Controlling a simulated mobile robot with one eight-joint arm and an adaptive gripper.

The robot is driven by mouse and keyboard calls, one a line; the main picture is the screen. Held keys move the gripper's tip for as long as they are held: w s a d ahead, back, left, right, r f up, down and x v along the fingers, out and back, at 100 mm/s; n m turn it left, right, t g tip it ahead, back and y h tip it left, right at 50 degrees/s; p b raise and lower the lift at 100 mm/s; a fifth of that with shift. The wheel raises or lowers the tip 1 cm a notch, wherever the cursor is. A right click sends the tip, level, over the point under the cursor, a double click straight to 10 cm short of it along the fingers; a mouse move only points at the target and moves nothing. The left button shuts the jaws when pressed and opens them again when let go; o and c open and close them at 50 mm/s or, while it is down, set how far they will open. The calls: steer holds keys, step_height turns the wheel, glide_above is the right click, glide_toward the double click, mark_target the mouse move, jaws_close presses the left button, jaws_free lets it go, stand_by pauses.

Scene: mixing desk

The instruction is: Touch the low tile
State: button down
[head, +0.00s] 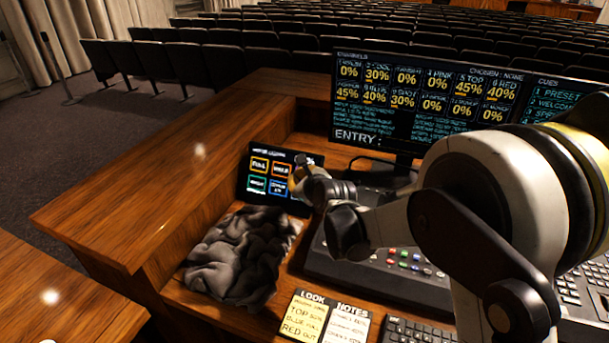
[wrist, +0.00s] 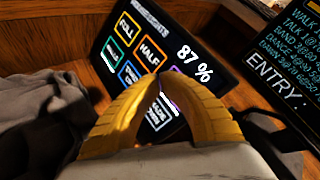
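A tilted black touch panel (head: 245,180) stands at the left of the desk; it also shows in the wrist view (wrist: 112,38). It bears a yellow FULL tile (wrist: 127,25), an orange HALF tile (wrist: 150,50), a green tile (wrist: 112,53) and a blue tile (wrist: 130,74), plus the reading 87 %. A purple-edged tile (wrist: 176,71) is mostly hidden behind my fingertips. I cannot read the word low on any tile. My gripper (wrist: 160,77) is shut and empty, its yellow fingertips together over the panel. I cannot tell whether they touch it. In the head view my gripper (head: 302,160) covers the panel's right part.
A crumpled grey cloth (head: 240,255) lies in front of the panel. A large monitor (head: 430,95) stands to the right, with the mixing console (head: 385,265) below it. Note cards (head: 325,318) lie at the front. A raised wooden ledge (head: 160,180) borders the left.

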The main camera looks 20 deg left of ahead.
steer(key=s, duration=0.1)
steer(key=s+r, duration=0.1)
steer(key=s, duration=0.1)
steer(key=s+r+p, duration=0.1)
steer(key=shift+s+a+r, duration=0.15)
steer(key=shift+s+a, duration=0.05)
steer(key=shift+s, duration=0.05)
stand_by(0.3)
stand_by(0.5)
steer(key=s+d+r+n+h, duration=0.25)
steer(key=d+r+n, duration=0.2)
steer(key=d, duration=0.65)
steer(key=s+d+r+n+h, duration=0.1)
steer(key=s+d+r+n, duration=0.35)
steer(key=d, duration=0.65)
steer(key=s+d+f+n+g+h, duration=0.1)
steer(key=s+d+n+h, duration=0.1)
steer(key=s+d+n, duration=0.4)
steer(key=s+d+f+n+g+h, duration=0.2)
steer(key=s+d+n, duration=0.5)
steer(key=s+d, duration=0.7)
steer(key=shift+s+f, duration=0.2)
steer(key=shift+s, duration=0.55)
